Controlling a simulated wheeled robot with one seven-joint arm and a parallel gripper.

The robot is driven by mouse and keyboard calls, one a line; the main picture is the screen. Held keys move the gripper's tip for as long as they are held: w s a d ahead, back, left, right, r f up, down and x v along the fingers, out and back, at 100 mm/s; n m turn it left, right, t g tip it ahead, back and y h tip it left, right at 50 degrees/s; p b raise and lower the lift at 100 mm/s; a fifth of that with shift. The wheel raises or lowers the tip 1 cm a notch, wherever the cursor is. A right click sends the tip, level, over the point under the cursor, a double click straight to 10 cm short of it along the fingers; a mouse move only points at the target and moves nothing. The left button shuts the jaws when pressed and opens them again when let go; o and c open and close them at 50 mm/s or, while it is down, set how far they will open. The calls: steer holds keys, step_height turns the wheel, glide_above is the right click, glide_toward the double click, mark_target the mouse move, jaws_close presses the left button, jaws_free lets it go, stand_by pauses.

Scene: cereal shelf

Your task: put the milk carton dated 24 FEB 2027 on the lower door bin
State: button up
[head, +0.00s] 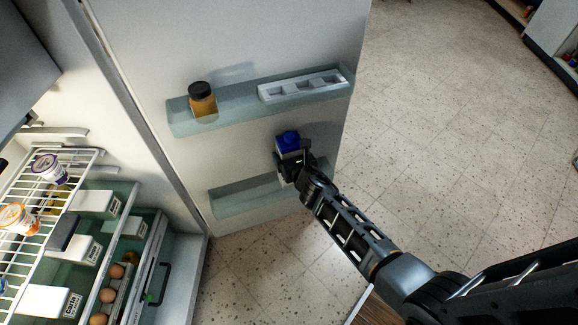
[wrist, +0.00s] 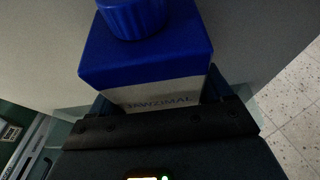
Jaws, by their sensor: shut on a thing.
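A milk carton with a blue cap and blue top (head: 288,141) is in my gripper at the fridge door. My gripper (wrist: 160,118) is shut around its pale body, and the blue cap (wrist: 135,15) points up in the wrist view. Part of a printed word shows on the carton, but no date can be read. The carton is upright or nearly so, over the right part of the lower door bin (head: 240,197). My gripper hides the carton's lower part, so I cannot tell if it touches the bin.
The upper door bin (head: 185,121) holds a jar with a dark lid (head: 202,99) and a pale tray (head: 302,86). The left part of the lower bin is empty. In the fridge are yogurt cups (head: 49,168), white cartons (head: 92,203) and several eggs (head: 108,295).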

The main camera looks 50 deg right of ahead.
steer(key=shift+w+f+b, duration=0.1)
steer(key=shift+f+b, duration=1.7)
steer(key=shift+f, duration=0.2)
steer(key=shift+w+d+f+b, duration=0.1)
steer(key=shift+w+f+b, duration=0.1)
steer(key=shift+f+b, duration=0.15)
steer(key=shift+f, duration=0.2)
steer(key=o, duration=1.7)
steer(key=shift+s, duration=0.1)
